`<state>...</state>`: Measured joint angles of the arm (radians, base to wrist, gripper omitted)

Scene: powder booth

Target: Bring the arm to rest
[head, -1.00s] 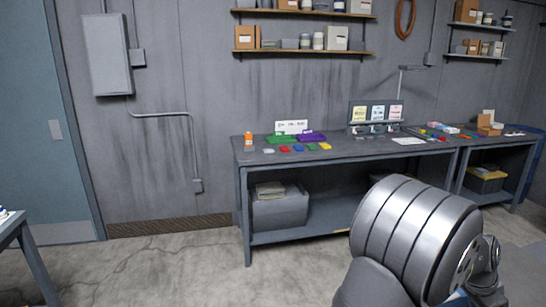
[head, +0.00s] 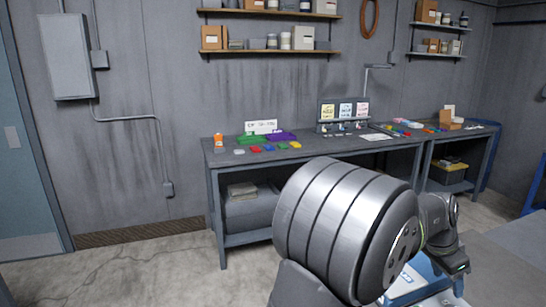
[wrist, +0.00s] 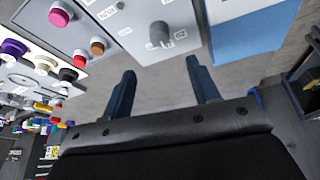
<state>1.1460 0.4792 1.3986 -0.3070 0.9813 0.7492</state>
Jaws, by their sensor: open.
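My gripper (wrist: 161,66) is open and empty in the wrist view, its two dark blue fingers apart with grey floor between them. I see no contact between the fingers and the panel. In the head view my arm's large metal link fills the lower middle, and the gripper's fingers cannot be made out there.
A grey workbench (head: 214,160) stands along the back wall with small coloured blocks, a green tray and a purple tray. A second bench (head: 478,145) is at right. A blue-and-white surface (head: 420,285) shows below my arm. Open floor (head: 130,270) lies at left.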

